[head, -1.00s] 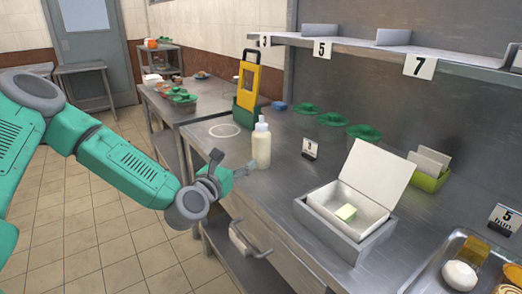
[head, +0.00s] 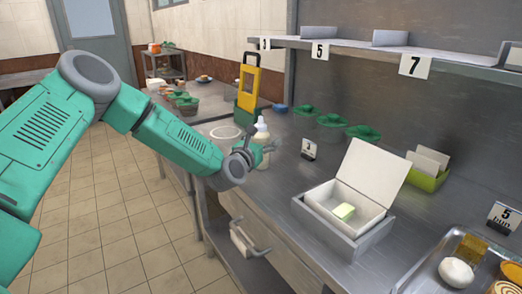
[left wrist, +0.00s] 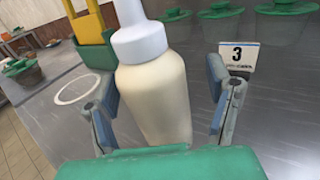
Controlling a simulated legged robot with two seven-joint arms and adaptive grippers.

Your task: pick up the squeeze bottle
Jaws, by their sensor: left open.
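The squeeze bottle (head: 262,144) is cream-coloured with a white nozzle cap and stands upright on the steel counter. In the head view my left gripper (head: 256,150) is at the bottle and hides part of its lower body. In the left wrist view the bottle (left wrist: 155,85) stands between the two open fingers of my left gripper (left wrist: 163,105). Gaps show between the bottle and both fingers in that view. My right gripper is not in view.
A yellow grater (head: 248,84) stands in a green holder behind the bottle. A number 3 card (head: 309,148) and an open white box (head: 347,195) are to the right. Several green-lidded tubs line the back. A shelf (head: 400,54) overhangs the counter's rear.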

